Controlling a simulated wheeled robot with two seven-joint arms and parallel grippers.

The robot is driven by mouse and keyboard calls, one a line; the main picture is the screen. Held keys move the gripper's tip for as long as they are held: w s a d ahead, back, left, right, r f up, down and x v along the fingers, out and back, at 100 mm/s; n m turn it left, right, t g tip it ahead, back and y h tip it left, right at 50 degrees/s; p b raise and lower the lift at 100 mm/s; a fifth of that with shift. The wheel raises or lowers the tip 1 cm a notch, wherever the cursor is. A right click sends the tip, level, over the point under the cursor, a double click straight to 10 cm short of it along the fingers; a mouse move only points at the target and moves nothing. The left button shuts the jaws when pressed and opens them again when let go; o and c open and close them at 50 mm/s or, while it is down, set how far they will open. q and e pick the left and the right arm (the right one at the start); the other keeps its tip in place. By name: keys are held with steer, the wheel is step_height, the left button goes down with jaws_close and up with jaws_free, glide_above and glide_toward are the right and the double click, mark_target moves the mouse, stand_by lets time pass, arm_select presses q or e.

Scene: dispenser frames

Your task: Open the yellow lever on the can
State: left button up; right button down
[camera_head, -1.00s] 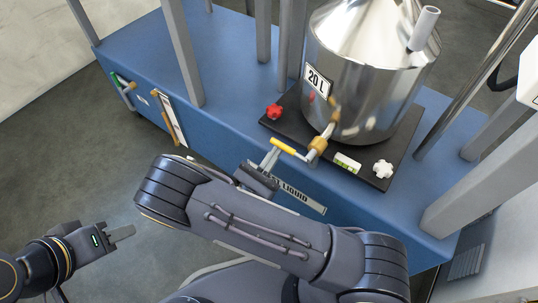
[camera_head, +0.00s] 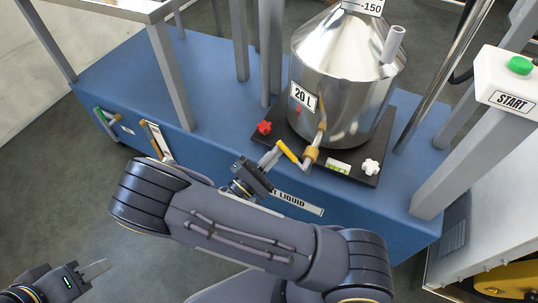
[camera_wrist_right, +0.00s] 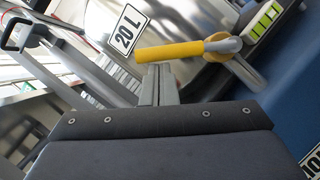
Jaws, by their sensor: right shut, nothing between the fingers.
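The steel can (camera_head: 345,85), labelled 20 L, stands on a black tray. A brass tap (camera_head: 312,153) at its foot carries the yellow lever (camera_head: 287,150), which slants up-left with its free end toward the can. My right gripper (camera_head: 269,158) is shut and empty, with its fingertips beside the lever's free end. In the right wrist view the yellow lever (camera_wrist_right: 170,52) lies across just beyond the shut fingertips (camera_wrist_right: 158,75); I cannot tell whether they touch. My left gripper (camera_head: 95,270) is low at the left, away from the can; its jaw gap is not clear.
The black tray (camera_head: 285,143) holds a red knob (camera_head: 264,128), a white knob (camera_head: 371,166) and a green level (camera_head: 338,168). Grey posts (camera_head: 166,75) surround the blue bench (camera_head: 110,75). A START button box (camera_head: 508,80) stands at the right.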

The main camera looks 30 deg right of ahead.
mark_target(286, 151)
steer(key=m, duration=0.1)
steer(key=r+m+g+p, duration=0.1)
steer(key=s+r+m, duration=0.1)
steer(key=shift+d+r+m+g, duration=0.2)
steer(key=shift+d+m+g, duration=0.1)
steer(key=shift+d+g, duration=0.1)
steer(key=m, duration=0.1)
steer(key=s+r+m+y+p, duration=0.1)
steer(key=d+m+g+p, duration=0.1)
steer(key=shift+s+d+r+m+y, duration=0.1)
steer(key=shift+s+r+m+y, duration=0.2)
steer(key=shift+m+y, duration=0.1)
steer(key=shift+s+d+r, duration=0.15)
steer(key=shift+s+d, duration=0.15)
steer(key=shift+s, duration=0.1)
